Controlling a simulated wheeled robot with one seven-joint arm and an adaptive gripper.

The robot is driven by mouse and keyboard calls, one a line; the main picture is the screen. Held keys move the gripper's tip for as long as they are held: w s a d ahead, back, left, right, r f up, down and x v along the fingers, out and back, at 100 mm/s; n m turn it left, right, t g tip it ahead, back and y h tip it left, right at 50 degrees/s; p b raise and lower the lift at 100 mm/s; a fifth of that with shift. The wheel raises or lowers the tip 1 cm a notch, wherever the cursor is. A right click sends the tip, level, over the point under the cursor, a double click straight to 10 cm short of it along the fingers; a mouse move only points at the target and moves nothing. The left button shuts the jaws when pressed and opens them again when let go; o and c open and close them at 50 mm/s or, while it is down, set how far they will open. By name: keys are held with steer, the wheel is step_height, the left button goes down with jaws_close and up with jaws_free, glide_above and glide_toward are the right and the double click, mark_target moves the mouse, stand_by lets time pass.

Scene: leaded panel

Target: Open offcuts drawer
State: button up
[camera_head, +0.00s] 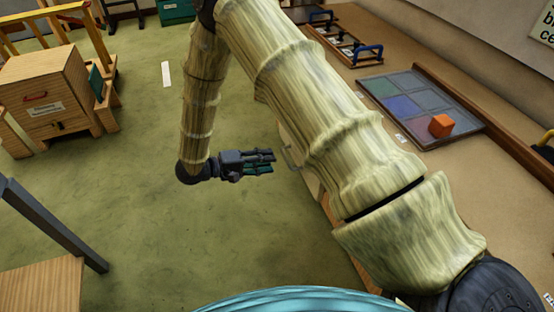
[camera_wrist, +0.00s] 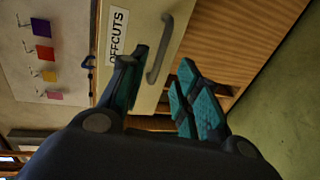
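The offcuts drawer has a cream front (camera_wrist: 143,22) with a white "OFFCUTS" label (camera_wrist: 117,35) and a grey bar handle (camera_wrist: 160,50) in the wrist view. The drawer looks shut, as far as its front shows. My gripper (camera_wrist: 164,58) is open, with its teal-padded fingers apart and the handle appearing between them. In the head view my gripper (camera_head: 273,161) points right at the handle (camera_head: 290,159), with a small gap between. My arm hides most of the drawer front there.
A wooden cabinet (camera_head: 45,95) stands at the left. The green floor (camera_head: 130,190) between is largely clear.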

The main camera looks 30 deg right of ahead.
steer(key=shift+v, duration=3)
